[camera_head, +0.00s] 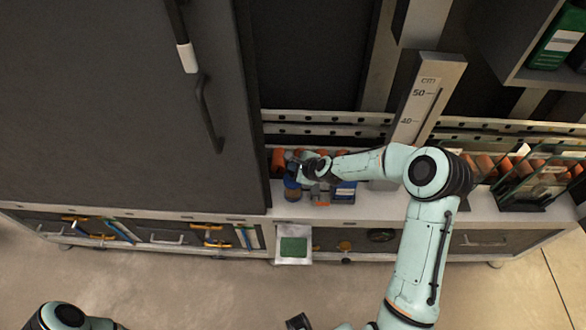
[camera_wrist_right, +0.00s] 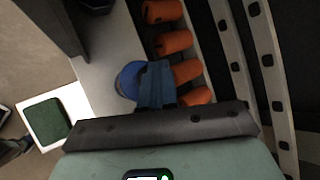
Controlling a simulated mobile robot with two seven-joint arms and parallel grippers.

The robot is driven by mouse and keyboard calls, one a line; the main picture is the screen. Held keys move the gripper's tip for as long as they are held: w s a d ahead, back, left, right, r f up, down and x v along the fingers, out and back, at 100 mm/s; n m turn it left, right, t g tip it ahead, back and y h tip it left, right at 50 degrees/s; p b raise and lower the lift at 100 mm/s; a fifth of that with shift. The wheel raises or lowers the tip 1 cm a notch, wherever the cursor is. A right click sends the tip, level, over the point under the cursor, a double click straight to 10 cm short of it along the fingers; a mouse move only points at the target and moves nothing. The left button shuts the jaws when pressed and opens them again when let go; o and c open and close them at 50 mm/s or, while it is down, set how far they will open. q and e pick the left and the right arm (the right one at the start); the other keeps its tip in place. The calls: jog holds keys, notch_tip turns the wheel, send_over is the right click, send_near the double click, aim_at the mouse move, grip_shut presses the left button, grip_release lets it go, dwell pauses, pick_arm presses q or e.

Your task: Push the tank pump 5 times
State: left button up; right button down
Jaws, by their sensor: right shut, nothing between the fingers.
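A blue round-topped object, which looks like the tank pump (camera_head: 292,188), stands on the white counter beside the tall dark cabinet. Its round blue top (camera_wrist_right: 128,80) also shows in the right wrist view, partly hidden by my fingers. My right gripper (camera_head: 299,166) is shut and empty above and close beside it; I cannot tell whether it touches. Its closed fingers (camera_wrist_right: 157,85) show in the right wrist view. A dark piece at the bottom edge of the head view may be my left gripper (camera_head: 299,322); its jaws are not clear.
Orange cylinders (camera_wrist_right: 174,42) line the counter's back. The dark cabinet (camera_head: 120,110) rises at left. A vertical scale (camera_head: 418,105) and a glass case (camera_head: 535,180) are at right. A small green-topped tray (camera_head: 293,247) juts from the front.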

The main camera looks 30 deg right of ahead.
pick_arm(q)
jog(key=shift+s+f+b, duration=0.2)
jog(key=shift+f+b, duration=0.15)
jog(key=shift+f, duration=0.05)
pick_arm(e)
jog(key=shift+f, duration=0.5)
pick_arm(q)
jog(key=shift+r, duration=0.1)
pick_arm(e)
jog(key=shift+r, duration=0.15)
pick_arm(q)
jog(key=shift+w+r+p, duration=0.3)
jog(key=shift+r+p, duration=0.3)
pick_arm(e)
jog(key=shift+r, duration=1.5)
jog(key=shift+r, duration=0.15)
pick_arm(q)
jog(key=shift+w+r+p, duration=0.35)
jog(key=shift+r+p, duration=0.2)
jog(key=shift+r, duration=0.1)
jog(key=shift+w+r+p, duration=0.35)
jog(key=shift+r+p, duration=0.2)
jog(key=shift+r, duration=0.05)
pick_arm(e)
notch_tip(320, 180, up, 5)
jog(key=shift+f, duration=0.15)
